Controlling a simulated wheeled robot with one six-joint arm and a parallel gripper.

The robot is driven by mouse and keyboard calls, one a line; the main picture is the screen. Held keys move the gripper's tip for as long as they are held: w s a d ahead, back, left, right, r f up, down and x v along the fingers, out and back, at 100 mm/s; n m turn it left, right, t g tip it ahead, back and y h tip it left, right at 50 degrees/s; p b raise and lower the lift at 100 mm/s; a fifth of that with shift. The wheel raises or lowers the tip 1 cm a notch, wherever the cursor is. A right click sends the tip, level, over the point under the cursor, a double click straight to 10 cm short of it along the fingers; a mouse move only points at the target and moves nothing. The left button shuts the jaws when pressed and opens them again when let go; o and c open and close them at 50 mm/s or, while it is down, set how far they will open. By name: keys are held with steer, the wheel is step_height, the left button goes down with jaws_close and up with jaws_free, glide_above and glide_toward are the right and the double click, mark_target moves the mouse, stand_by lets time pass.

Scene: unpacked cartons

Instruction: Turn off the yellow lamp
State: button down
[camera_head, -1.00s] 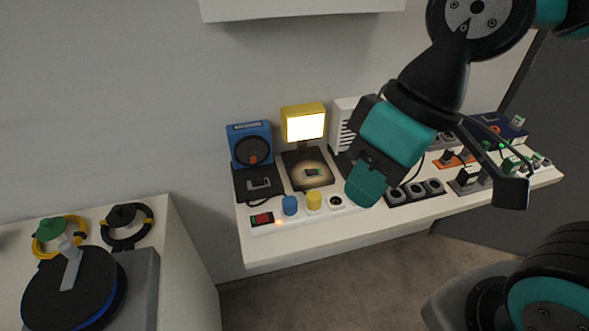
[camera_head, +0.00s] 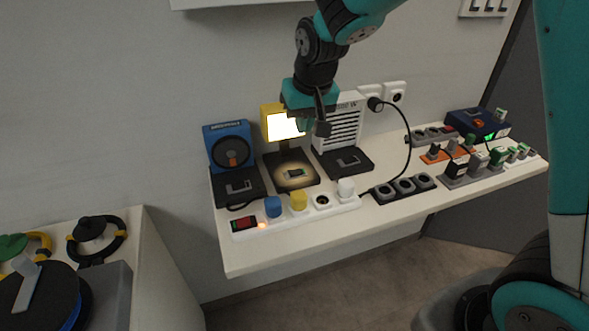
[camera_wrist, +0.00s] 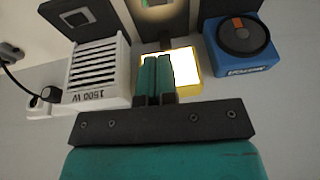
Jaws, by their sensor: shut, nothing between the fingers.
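The yellow lamp (camera_head: 267,123) stands on a dark base near the wall, and its panel glows white. A small dark piece, perhaps a switch (camera_head: 295,173), lies on the lit base. In the wrist view the lamp (camera_wrist: 188,69) is partly hidden behind my fingers. A yellow plug (camera_head: 298,201) sits in a white power strip (camera_head: 333,206) with a red switch (camera_head: 245,222) and an orange light. My gripper (camera_head: 318,128) is shut and empty, in front of the lamp's right side. In the wrist view its teal fingers (camera_wrist: 157,62) are together; whether they touch the lamp cannot be told.
A blue device (camera_head: 228,150) stands left of the lamp and a white heater (camera_head: 340,130) right of it. The strip also holds a blue plug (camera_head: 272,207) and a white plug (camera_head: 346,187). A black strip (camera_head: 404,187) and several plugged strips fill the right.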

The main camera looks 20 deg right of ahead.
mark_target(293, 172)
steer(key=x, duration=0.4)
steer(key=s+x, duration=0.1)
steer(key=x, duration=0.8)
steer(key=shift+a+f, duration=0.3)
steer(key=shift+f, duration=0.25)
